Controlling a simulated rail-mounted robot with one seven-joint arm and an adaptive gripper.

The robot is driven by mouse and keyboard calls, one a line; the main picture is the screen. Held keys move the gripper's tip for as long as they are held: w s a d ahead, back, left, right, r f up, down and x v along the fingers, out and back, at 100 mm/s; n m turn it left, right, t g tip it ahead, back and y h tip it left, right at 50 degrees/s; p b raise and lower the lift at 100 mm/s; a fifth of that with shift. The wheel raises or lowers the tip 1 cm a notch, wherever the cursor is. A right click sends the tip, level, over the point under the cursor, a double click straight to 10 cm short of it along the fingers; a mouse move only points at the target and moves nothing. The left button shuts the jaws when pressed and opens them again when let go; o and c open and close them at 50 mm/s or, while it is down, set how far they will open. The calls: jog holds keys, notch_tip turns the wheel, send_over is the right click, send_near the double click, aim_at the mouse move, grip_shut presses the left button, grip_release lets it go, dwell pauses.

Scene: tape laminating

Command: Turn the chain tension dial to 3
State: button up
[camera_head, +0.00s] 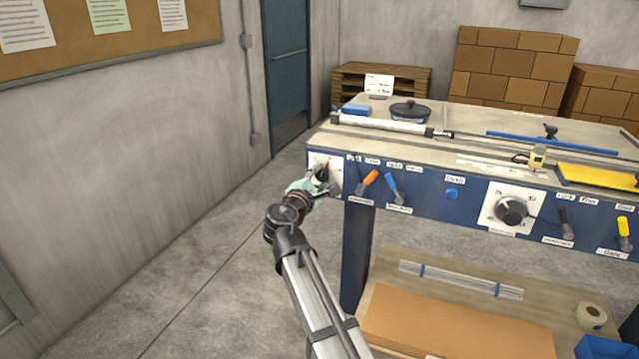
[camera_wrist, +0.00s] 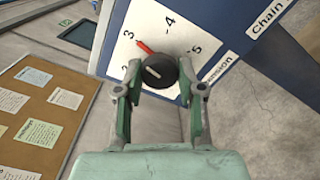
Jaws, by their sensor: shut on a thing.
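The chain tension dial is a round black knob (camera_wrist: 159,71) with a red pointer on a white plate (camera_wrist: 182,48), marked 2, 3, 4 and 5 where visible. The red pointer aims up and left, at or very near the 3. My gripper (camera_wrist: 161,78) is shut on the knob, one finger on each side. In the head view, my gripper (camera_head: 318,182) is at the left end of the bench's blue front panel and partly covers the dial plate (camera_head: 336,178). Part of the scale is hidden in both views.
To the dial's right are an orange lever (camera_head: 370,178), a blue lever (camera_head: 391,182) and a larger black dial (camera_head: 511,210). A brown box (camera_head: 440,325) lies on the lower shelf. The floor left of the bench is clear up to the wall.

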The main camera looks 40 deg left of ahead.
dwell(0.3)
jog(key=o, duration=1.1)
jog(key=shift+w, duration=0.1)
jog(key=v, duration=1.2)
jog(key=shift+r, duration=0.1)
